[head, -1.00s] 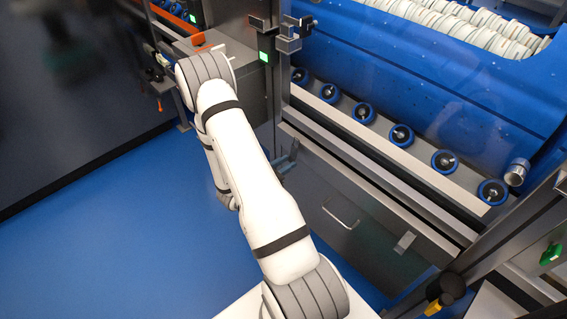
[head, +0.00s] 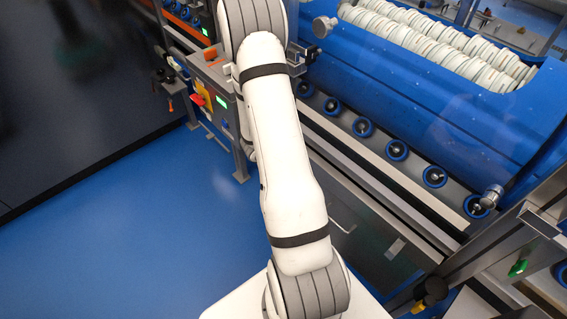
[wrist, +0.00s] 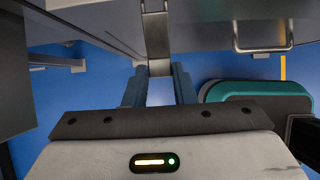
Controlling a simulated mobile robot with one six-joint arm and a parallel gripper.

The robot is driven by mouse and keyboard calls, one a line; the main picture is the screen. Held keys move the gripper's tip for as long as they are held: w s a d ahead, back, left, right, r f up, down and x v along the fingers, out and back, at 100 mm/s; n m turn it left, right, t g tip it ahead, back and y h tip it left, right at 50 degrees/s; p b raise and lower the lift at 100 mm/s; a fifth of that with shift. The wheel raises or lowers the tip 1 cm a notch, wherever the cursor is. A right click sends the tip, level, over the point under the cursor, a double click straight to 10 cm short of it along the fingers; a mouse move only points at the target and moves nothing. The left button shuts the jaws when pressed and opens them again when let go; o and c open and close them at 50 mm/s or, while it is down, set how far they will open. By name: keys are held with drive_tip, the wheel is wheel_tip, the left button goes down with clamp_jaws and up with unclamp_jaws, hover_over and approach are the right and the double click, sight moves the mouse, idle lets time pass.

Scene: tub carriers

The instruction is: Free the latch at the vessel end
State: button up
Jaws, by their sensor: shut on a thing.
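In the wrist view, my gripper (wrist: 160,72) points away from the camera with its two dark blue-grey fingers on either side of a flat metal latch bar (wrist: 157,42). It is shut on the lower end of this bar, which runs up between grey panels. The head view shows the blue vessel (head: 440,118) with rows of white ringed pieces, lying along a line of rollers. In the head view my gripper is hidden behind my own white arm, so the latch does not show clearly there.
Blue-rimmed rollers (head: 397,150) line the carrier below the vessel. A grey post unit with a green display (head: 222,101) and orange parts stands left of my arm. A metal handle (wrist: 263,46) is right of the latch. Blue floor (head: 130,230) is clear at left.

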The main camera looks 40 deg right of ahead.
drive_tip(key=r+y+p, duration=0.1)
drive_tip(key=p, duration=0.2)
drive_tip(key=r+y+p, duration=0.1)
drive_tip(key=y+p, duration=0.1)
drive_tip(key=p, duration=0.1)
drive_tip(key=shift+d, duration=0.25)
drive_tip(key=shift+p, duration=0.3)
drive_tip(key=shift+f, duration=0.1)
drive_tip(key=o, duration=1)
drive_tip(key=p+v, duration=0.3)
drive_tip(key=v, duration=0.4)
drive_tip(key=shift+r, duration=0.45)
drive_tip(key=shift+w, duration=0.1)
